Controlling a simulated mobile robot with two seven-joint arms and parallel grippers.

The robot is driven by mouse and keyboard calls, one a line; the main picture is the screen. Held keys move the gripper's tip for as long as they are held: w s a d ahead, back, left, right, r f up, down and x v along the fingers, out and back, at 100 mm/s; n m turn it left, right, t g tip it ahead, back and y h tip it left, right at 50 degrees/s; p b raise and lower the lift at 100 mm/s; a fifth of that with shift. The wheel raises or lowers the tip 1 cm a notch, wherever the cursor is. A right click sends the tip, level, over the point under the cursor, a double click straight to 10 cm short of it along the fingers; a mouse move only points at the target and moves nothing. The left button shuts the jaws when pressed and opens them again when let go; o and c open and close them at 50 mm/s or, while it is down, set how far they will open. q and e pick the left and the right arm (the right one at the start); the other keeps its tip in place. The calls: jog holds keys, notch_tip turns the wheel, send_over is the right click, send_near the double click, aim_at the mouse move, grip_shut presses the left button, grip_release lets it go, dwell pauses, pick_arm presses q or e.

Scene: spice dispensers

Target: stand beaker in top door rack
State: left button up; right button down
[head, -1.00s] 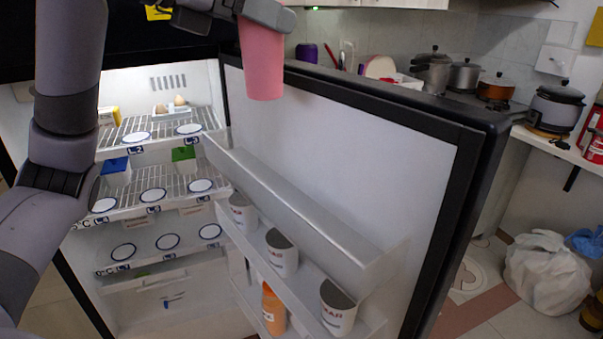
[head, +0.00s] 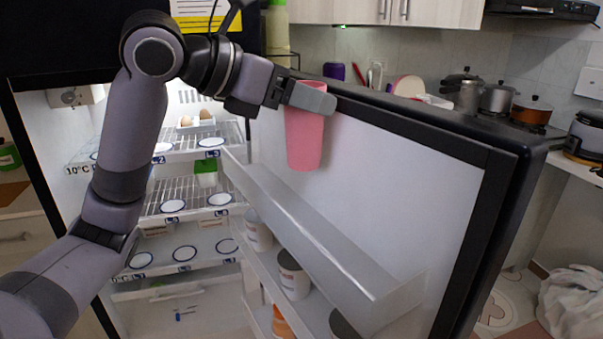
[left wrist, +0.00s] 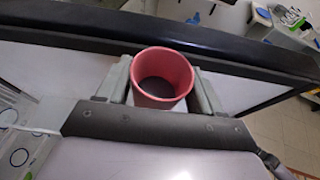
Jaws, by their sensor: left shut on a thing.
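The pink beaker (head: 305,143) is held upright, its lower end above the top door rack (head: 300,232) and in front of the door's white inner panel. My left gripper (head: 305,98) is shut on it near its rim. In the left wrist view the beaker (left wrist: 163,74) is seen from above, open and empty-looking, with the gripper's fingers (left wrist: 162,84) on both sides. The top door rack is a grey trough and no item shows in it. Its floor is partly hidden by its front wall. My right gripper does not show.
The open fridge door's dark top edge (head: 420,128) runs just behind the gripper. The lower door rack holds white cups (head: 292,275) and an orange bottle (head: 281,325). Fridge shelves (head: 185,190) with round marked spots stand to the left. The space over the top rack is clear.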

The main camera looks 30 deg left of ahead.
aim_at(302, 167)
pick_arm(q)
jog(key=shift+f+b, duration=0.75)
jog(key=shift+f, duration=4.75)
jog(key=shift+f, duration=0.2)
jog(key=o, duration=1.2)
jog(key=shift+c, duration=0.2)
jog(key=shift+r, duration=0.1)
jog(key=shift+r, duration=0.2)
jog(key=b+v, duration=0.2)
jog(key=v, duration=1)
jog(key=shift+f, duration=0.2)
